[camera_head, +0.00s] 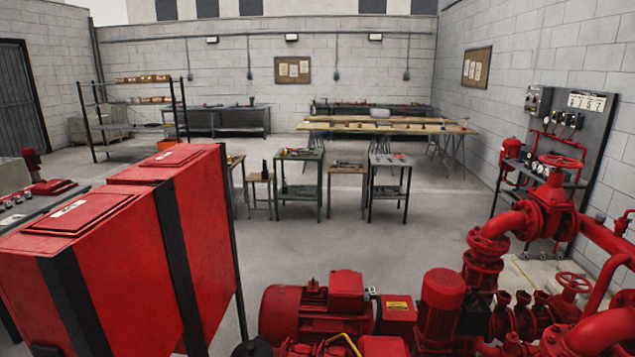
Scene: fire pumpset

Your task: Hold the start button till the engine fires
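No start button can be made out in the head view. A red pumpset with a motor or engine (317,312) and red pipework (551,215) fills the bottom centre and right. A small red box with a yellow label (397,311) sits on it. Neither of my grippers shows in this view.
A large red box-shaped unit (120,241) with black straps blocks the near left. A green workbench (300,184), a dark-framed table (389,188) and a shelf rack (133,112) stand farther back. Open grey floor (340,242) lies between the benches and the pumpset.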

